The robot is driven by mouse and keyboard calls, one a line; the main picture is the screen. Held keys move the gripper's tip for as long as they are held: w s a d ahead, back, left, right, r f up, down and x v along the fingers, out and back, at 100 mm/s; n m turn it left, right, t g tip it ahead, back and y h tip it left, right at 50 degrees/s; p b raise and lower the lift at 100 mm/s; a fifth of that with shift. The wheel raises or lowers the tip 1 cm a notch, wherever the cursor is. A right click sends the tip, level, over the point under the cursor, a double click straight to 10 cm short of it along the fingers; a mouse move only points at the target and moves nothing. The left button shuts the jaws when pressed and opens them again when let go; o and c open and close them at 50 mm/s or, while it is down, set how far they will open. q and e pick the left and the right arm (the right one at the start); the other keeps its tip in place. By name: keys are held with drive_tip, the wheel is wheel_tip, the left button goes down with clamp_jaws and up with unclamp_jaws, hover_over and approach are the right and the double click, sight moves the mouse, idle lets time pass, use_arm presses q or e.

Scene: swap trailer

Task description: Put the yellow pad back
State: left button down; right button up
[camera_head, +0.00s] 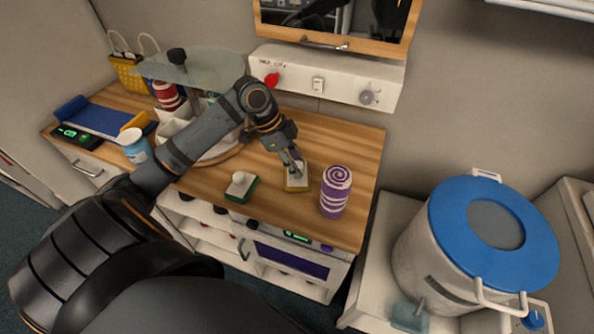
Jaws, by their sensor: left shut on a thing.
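The yellow pad (297,187) is at the wooden counter's front, between the green pad and the purple striped can. My left gripper (294,170) reaches down onto it from above and is shut on its pale top part. The pad looks level; I cannot tell whether it touches the counter. The green pad (241,187) with a white knob sits on the counter to the left, apart from the gripper. My right gripper is not in view.
A purple and white striped can (336,191) stands close right of the yellow pad. A round glass-topped stand (200,66) and a blue-white jar (134,145) are to the left. A large pot with a blue lid (455,215) stands at right. The counter's back right (350,135) is clear.

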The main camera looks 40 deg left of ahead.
use_arm(q)
drive_tip(key=shift+s, duration=0.1)
drive_tip(key=c, duration=1.3)
unclamp_jaws()
drive_tip(key=shift+a, duration=0.15)
drive_tip(key=shift+c, duration=0.2)
drive_tip(key=shift+o, duration=1.5)
drive_tip(key=shift+a+r+p, duration=0.15)
drive_tip(key=shift+r+p, duration=0.15)
drive_tip(key=shift+r, duration=0.1)
drive_tip(key=b+v, duration=0.5)
drive_tip(key=v, duration=0.6)
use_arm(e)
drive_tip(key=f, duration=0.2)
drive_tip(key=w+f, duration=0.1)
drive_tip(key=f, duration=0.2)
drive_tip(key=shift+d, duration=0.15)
